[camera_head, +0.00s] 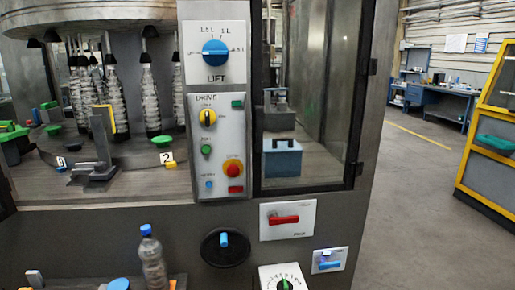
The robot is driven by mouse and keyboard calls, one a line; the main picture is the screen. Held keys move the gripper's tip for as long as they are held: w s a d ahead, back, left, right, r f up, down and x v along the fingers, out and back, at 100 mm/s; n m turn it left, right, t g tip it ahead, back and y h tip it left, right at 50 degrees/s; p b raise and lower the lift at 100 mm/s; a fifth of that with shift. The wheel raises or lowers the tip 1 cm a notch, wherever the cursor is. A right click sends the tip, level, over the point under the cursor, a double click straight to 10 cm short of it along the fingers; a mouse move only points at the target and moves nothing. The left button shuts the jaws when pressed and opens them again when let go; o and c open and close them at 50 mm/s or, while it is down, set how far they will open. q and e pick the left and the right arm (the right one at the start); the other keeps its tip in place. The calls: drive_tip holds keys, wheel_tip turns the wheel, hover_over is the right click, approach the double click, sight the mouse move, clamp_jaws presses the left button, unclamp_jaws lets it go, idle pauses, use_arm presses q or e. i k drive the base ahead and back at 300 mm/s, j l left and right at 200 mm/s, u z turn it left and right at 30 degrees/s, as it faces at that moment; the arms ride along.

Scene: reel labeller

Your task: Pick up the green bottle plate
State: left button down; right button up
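A bright green round disc (162,140), which may be the green bottle plate, sits on the machine's deck just above a white label marked 2. A darker green disc (54,129) lies further left on the same deck, and I cannot tell for sure which one is the plate. Green parts (12,132) also show at the far left edge. Neither of my grippers is in view, so nothing is seen touching these things.
Clear bottles (149,95) hang above the deck, and a grey bracket (98,160) stands on it. A control panel (219,145) borders the deck on the right. A blue-capped bottle (152,262) stands below in front. Open floor (415,190) lies to the right.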

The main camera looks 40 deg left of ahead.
sight(161, 142)
drive_tip(key=u, duration=2)
drive_tip(key=k+j+z, duration=0.1)
drive_tip(key=z, duration=0.35)
drive_tip(key=k+j+z, duration=0.1)
drive_tip(key=z, duration=0.35)
drive_tip(key=k+j+z, duration=0.15)
drive_tip(key=z, duration=0.25)
